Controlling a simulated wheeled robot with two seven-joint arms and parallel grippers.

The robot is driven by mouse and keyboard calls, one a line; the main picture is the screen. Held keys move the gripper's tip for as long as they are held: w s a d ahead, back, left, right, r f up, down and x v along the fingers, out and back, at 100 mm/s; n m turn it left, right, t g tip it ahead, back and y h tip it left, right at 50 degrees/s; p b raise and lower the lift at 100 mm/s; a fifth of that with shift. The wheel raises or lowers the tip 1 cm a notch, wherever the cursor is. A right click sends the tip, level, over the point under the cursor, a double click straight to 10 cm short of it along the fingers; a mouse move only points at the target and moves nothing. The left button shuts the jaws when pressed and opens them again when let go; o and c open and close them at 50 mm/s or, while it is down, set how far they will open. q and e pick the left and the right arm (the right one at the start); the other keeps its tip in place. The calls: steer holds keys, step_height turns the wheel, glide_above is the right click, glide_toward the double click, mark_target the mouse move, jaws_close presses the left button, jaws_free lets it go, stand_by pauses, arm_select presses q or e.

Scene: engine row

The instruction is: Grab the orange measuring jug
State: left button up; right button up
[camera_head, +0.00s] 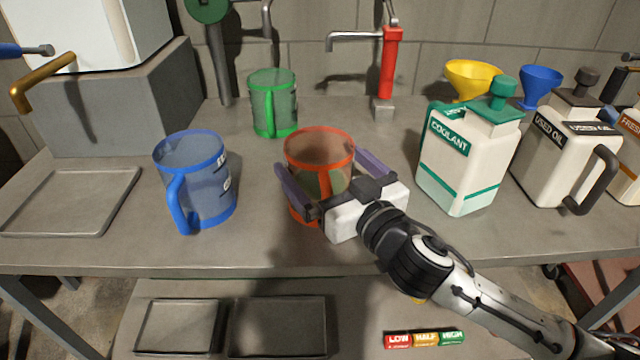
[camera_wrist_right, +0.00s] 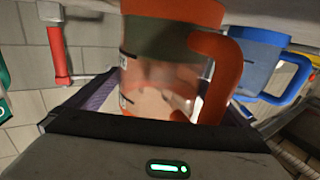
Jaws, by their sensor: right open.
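The orange measuring jug (camera_head: 320,148) stands upright on the bench, clear-walled with an orange rim and an orange handle toward the front. In the right wrist view the jug (camera_wrist_right: 160,85) fills the middle, with its handle on the right. My right gripper (camera_head: 328,172) is open, with one finger on each side of the jug. I cannot tell whether the fingers touch it. The gripper hides part of the jug's lower right. My left gripper is not in view.
A blue jug (camera_head: 205,175) stands left of the orange one, and a green jug (camera_head: 273,105) stands behind. A coolant container (camera_head: 460,165) and a used oil container (camera_head: 555,160) stand on the right. A red tap (camera_head: 388,75) rises behind; a tray (camera_head: 70,200) lies at far left.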

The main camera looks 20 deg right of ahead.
steer(key=c, duration=1.3)
steer(key=shift+r, duration=0.15)
steer(key=shift+c, duration=1.3)
steer(key=shift+r, duration=0.1)
